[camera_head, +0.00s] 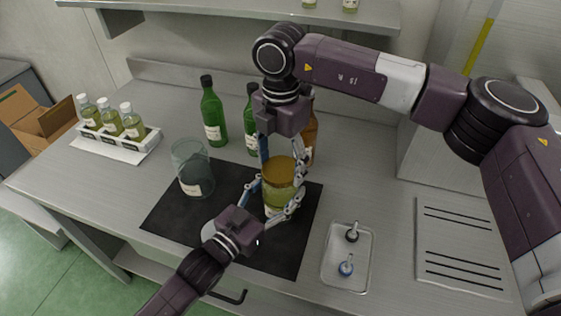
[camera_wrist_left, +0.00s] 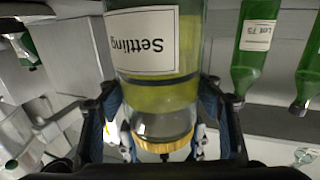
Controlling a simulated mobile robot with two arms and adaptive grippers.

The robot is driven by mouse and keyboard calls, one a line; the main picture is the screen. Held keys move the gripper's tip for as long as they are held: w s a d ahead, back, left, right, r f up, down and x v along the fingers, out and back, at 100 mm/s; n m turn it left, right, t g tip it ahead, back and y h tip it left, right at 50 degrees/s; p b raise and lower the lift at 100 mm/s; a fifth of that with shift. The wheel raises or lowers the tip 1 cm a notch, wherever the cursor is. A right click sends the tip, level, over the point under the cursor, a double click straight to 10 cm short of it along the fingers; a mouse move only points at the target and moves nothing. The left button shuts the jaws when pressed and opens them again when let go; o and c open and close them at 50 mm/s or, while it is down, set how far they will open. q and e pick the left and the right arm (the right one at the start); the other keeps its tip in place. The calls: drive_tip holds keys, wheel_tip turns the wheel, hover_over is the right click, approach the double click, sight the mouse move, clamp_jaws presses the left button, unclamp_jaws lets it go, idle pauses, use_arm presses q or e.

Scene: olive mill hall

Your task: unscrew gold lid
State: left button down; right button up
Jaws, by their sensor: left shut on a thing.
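A glass jar (camera_head: 279,196) of yellow-green liquid with a gold lid (camera_head: 279,166) stands on a black mat (camera_head: 170,216). My left gripper (camera_head: 276,207) is shut around the jar's body from the front. My right gripper (camera_head: 282,158) points down from above, with its fingers on either side of the lid; whether they touch it I cannot tell. In the left wrist view, which is upside down, the jar (camera_wrist_left: 158,92) with its "Settling" label lies between my left fingers, and the lid's gold rim (camera_wrist_left: 158,147) shows below.
An empty glass beaker (camera_head: 192,170) stands left of the jar. Green bottles (camera_head: 212,114) and a brown bottle (camera_head: 309,133) stand behind. A rack with small bottles (camera_head: 110,138) is at the left. A tray (camera_head: 334,270) with two small fittings and a slotted drain board (camera_head: 463,250) lie right.

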drive_tip(key=c, duration=0.7)
drive_tip(key=n, duration=0.3)
drive_tip(key=shift+n, duration=0.4)
drive_tip(key=shift+c, duration=0.2)
drive_tip(key=n, duration=0.3)
drive_tip(key=shift+n, duration=0.3)
drive_tip(key=n, duration=0.5)
drive_tip(key=shift+r+n, duration=0.1)
drive_tip(key=shift+n, duration=0.2)
drive_tip(key=n, duration=2.3)
drive_tip(key=shift+r, duration=0.1)
drive_tip(key=shift+r, duration=0.15)
drive_tip(key=shift+r, duration=0.9)
